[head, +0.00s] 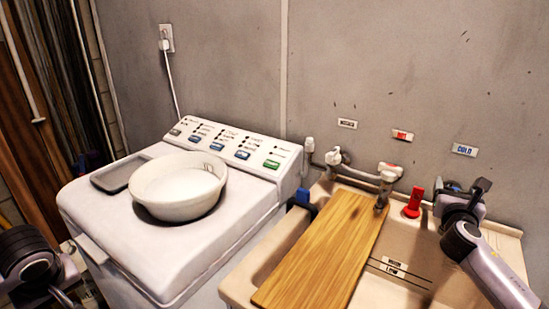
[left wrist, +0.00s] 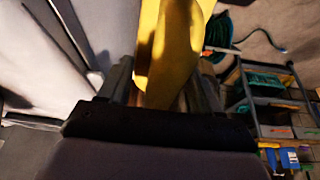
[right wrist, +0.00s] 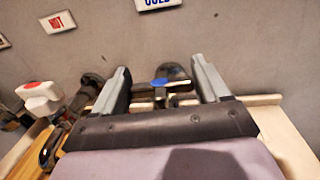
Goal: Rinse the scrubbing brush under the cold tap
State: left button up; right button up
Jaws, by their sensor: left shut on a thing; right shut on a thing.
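My right gripper (head: 462,205) is at the back right of the sink, below the COLD label (head: 465,150). My left gripper (head: 35,275) is at the lower left of the head view, away from the sink. In the left wrist view it is shut on a yellow thing (left wrist: 172,50); too little shows to tell if this is the scrubbing brush. The tap spout (head: 382,190) hangs over the sink; no water is discernible.
A wooden board (head: 330,245) lies across the left part of the sink (head: 240,285). A red handle (head: 413,203) stands beside the spout. A white basin (head: 180,190) sits on the washing machine (head: 130,245). A shelf rack (left wrist: 275,100) shows in the left wrist view.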

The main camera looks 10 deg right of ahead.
jog(key=shift+m+g+h, duration=0.6)
jog(key=shift+h, duration=0.1)
jog(key=o, duration=1)
jog(key=shift+c, duration=0.2)
jog(key=v, duration=1.2)
jog(key=shift+s+a, duration=0.1)
